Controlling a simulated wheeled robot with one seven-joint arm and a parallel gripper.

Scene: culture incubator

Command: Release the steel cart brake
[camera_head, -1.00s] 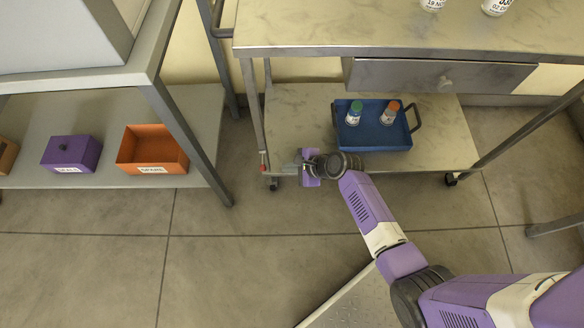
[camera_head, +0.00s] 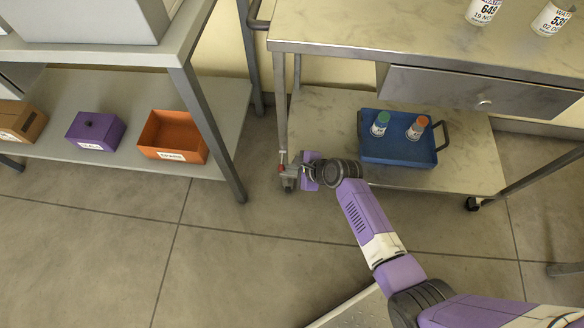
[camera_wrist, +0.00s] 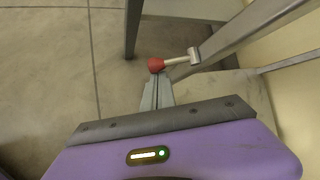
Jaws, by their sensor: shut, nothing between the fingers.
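The steel cart (camera_head: 330,118) stands ahead, with a drawer under its top and a lower shelf. Its brake is a short pale lever with a red knob (camera_wrist: 156,65) on the near left leg, clear in the wrist view. The red part also shows small in the head view (camera_head: 281,168). My gripper (camera_head: 290,176) is shut and empty, low at that leg. In the wrist view the closed fingertips (camera_wrist: 157,80) lie just below the red knob in the picture. They look very close to it; I cannot tell whether they touch.
A blue tray (camera_head: 399,162) with two capped bottles sits on the cart's lower shelf. Labelled bottles (camera_head: 484,10) stand on the cart top. A grey rack at left holds a purple box (camera_head: 95,131) and an orange bin (camera_head: 172,137). Floor between rack and cart is open.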

